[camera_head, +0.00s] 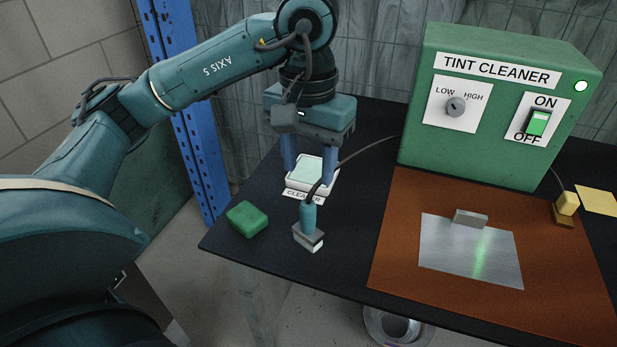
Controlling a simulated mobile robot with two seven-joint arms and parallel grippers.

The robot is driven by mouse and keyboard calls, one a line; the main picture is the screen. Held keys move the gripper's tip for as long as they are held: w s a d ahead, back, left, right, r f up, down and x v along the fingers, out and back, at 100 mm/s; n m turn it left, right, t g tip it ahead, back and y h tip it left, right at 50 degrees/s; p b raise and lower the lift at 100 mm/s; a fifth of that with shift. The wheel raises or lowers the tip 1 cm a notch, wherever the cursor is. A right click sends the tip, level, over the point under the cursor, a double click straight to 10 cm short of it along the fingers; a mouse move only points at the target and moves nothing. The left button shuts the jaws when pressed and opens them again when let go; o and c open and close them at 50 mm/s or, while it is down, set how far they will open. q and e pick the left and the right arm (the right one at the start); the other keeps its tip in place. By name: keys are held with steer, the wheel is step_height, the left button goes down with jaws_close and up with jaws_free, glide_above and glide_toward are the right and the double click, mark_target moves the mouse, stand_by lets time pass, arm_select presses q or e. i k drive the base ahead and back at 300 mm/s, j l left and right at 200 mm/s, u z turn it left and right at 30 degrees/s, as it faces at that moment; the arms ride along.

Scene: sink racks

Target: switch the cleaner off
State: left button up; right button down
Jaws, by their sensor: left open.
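The green tint cleaner box (480,140) stands at the back right of the table. Its front has an ON/OFF rocker switch (536,122) with a green face, between the ON label above and the OFF label below. A small lamp (581,86) at its upper right looks bright white-green. A grey LOW/HIGH knob (456,106) is on the left of the front. My left gripper (309,172) is open, pointing down with its fingers at either side of a white tray (321,186) labelled CLEANER. It is well left of the switch. My right gripper is not in view.
A metal plate (450,262) with a grey block (470,218) lies on a brown mat (395,225). A yellow-topped piece (567,203) is at right.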

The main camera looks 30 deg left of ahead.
mark_target(538, 121)
steer(key=k, duration=1)
